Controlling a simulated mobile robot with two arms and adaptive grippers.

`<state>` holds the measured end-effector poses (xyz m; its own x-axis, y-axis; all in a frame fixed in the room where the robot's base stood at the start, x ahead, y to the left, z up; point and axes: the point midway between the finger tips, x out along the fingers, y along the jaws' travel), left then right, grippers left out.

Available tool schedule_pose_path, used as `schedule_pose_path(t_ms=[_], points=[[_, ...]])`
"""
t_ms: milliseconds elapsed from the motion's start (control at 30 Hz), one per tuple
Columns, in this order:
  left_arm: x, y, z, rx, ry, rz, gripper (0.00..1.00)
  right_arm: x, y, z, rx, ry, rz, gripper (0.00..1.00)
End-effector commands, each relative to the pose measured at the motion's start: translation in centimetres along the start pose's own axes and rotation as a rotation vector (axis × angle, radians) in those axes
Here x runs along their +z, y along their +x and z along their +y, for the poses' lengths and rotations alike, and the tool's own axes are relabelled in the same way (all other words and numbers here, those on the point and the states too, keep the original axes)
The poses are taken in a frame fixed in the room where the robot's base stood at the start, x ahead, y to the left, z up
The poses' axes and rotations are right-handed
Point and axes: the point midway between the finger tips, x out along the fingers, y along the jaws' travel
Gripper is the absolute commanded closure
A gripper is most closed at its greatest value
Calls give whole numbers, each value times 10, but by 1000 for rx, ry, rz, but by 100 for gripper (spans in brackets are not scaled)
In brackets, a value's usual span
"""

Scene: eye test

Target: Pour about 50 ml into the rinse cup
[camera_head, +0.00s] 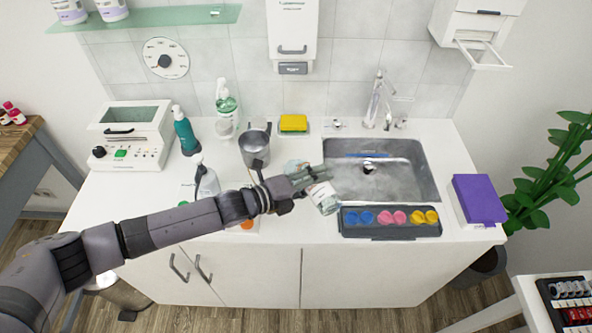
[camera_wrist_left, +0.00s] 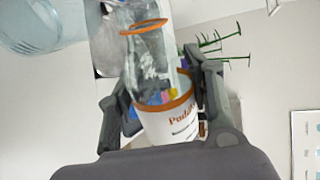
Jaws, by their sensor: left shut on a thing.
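My left gripper (camera_head: 312,178) is shut on a clear bottle with orange rings and a white label, which the left wrist view (camera_wrist_left: 165,105) shows between the fingers (camera_wrist_left: 158,88). In the head view the bottle (camera_head: 325,200) shows below the fingers, tilted, left of the coloured tray. A clear, round-rimmed vessel (camera_wrist_left: 42,25) shows partly at the upper left of the wrist view, apart from the bottle; it may be the rinse cup. In the head view a pale, clear shape (camera_head: 292,165) behind the gripper is mostly hidden. My right gripper is not in view.
A metal sink (camera_head: 410,180) lies right of the gripper. A dark tray (camera_head: 390,232) with blue, pink and yellow pieces stands in front of it. A purple-topped box (camera_head: 479,200) is at right.

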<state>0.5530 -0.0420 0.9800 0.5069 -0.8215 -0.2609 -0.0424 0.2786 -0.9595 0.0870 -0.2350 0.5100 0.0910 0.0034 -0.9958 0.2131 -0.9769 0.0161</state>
Motion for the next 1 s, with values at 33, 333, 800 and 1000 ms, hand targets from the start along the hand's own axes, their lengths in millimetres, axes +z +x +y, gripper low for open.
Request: schedule_pose_path(t_ms=[33, 333, 800, 1000], points=[[-1, 2, 7, -2, 39, -13, 85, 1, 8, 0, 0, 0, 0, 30], [-5, 3, 12, -1, 154, -44, 85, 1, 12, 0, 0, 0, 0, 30], [-6, 3, 13, 0, 210, -59, 85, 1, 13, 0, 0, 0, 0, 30], [-6, 3, 13, 1, 209, -59, 85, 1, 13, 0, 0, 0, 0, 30]])
